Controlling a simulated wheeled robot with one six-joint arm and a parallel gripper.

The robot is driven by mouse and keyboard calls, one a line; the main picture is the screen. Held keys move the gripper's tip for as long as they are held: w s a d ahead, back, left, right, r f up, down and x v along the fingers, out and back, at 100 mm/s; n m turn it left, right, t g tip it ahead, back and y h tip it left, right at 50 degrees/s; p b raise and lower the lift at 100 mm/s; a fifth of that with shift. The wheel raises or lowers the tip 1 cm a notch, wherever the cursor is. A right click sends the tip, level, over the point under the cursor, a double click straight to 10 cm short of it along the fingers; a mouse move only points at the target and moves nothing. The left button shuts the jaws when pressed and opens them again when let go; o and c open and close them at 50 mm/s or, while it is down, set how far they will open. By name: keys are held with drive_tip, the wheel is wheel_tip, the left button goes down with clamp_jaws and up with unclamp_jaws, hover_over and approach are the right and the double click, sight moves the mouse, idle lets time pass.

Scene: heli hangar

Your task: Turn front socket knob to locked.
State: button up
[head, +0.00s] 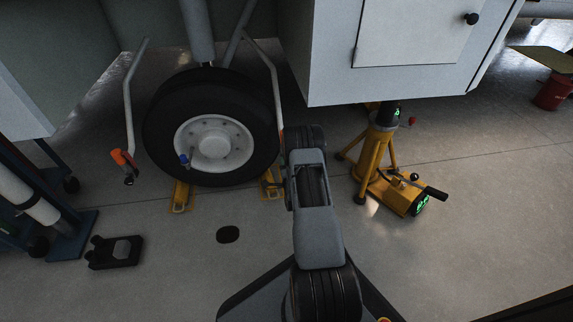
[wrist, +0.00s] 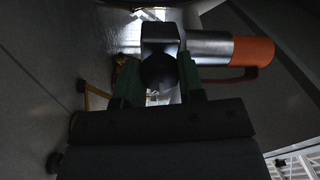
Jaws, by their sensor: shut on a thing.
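In the wrist view my gripper (wrist: 160,88) has its two green fingers closed on either side of a dark round knob (wrist: 158,70). The knob sits on the near face of a grey metal block (wrist: 160,36). A silver tube with an orange end (wrist: 251,50) runs right from the block. I cannot read the knob's turn angle or any marks. In the head view my arm hides the gripper and this knob. Another orange socket with a black knob (head: 128,180) hangs from a bent bar left of the wheel.
A large black wheel (head: 160,128) stands just left of my arm. A yellow jack (head: 380,150) with a black-ended handle stands to the right, under a grey box panel (head: 410,75). A dark chock-like block (head: 115,252) lies on the floor at the left.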

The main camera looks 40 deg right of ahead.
drive_tip(key=shift+w+a+m, duration=0.1)
drive_tip(key=shift+a+m, duration=0.05)
drive_tip(key=shift+m, duration=0.35)
drive_tip(key=o, duration=0.6)
drive_tip(key=shift+a, duration=0.1)
drive_tip(key=o, duration=0.3)
drive_tip(key=shift+d, duration=0.25)
drive_tip(key=p+v, duration=0.4)
drive_tip(key=v, duration=1)
drive_tip(key=shift+w+r+p, duration=0.1)
drive_tip(key=shift+p, duration=0.2)
